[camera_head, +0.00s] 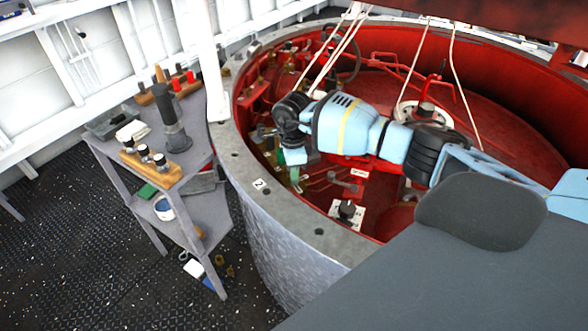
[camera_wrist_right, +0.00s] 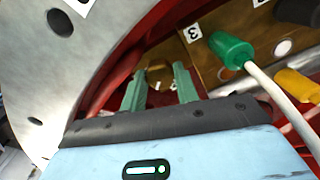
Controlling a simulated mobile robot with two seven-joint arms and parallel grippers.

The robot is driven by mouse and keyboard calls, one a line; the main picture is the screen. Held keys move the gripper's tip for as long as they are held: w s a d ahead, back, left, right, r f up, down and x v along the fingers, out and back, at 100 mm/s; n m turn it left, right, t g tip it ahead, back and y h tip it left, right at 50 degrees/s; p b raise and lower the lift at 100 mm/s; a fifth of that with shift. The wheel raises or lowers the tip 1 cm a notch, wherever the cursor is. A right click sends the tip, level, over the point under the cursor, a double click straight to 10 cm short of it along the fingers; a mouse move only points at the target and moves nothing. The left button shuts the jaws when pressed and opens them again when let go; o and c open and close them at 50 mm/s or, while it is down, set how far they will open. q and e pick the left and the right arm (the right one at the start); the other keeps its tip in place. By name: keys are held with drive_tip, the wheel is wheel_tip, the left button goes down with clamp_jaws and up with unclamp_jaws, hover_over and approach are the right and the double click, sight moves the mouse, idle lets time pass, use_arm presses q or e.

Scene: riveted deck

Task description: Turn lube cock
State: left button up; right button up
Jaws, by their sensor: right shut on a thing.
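My right arm reaches over the rim of the red round well in the head view. My right gripper (camera_head: 295,178) points down just inside the rim. In the right wrist view its two green fingers (camera_wrist_right: 158,78) stand a little apart, shut on a small brass-coloured piece (camera_wrist_right: 157,86) between their tips. This piece looks like the lube cock, but it is mostly hidden, so its turn angle cannot be told. My left gripper is not in view.
A grey metal rim (camera_head: 262,205) surrounds the red well. Ropes (camera_head: 340,50) hang into the well. A grey tool table (camera_head: 190,128) stands left.

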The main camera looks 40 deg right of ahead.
drive_tip(key=m, duration=0.2)
drive_tip(key=shift+r+m+p, duration=0.2)
drive_tip(key=shift+m+p, duration=0.15)
drive_tip(key=shift+m, duration=0.05)
drive_tip(key=m, duration=0.2)
drive_tip(key=shift+m+p, duration=0.3)
drive_tip(key=shift+p, duration=0.05)
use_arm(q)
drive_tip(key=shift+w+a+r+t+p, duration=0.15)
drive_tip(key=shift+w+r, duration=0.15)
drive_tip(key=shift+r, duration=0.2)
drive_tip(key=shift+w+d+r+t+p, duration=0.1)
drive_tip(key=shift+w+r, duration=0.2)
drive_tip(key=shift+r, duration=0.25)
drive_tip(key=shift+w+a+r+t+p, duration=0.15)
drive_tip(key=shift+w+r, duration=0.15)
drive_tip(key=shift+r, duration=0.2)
use_arm(e)
drive_tip(key=shift+f+m, duration=0.1)
drive_tip(key=shift+m, duration=1.4)
drive_tip(key=o, duration=0.7)
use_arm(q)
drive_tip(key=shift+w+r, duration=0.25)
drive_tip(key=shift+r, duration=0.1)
use_arm(e)
drive_tip(key=shift+r, duration=3.9)
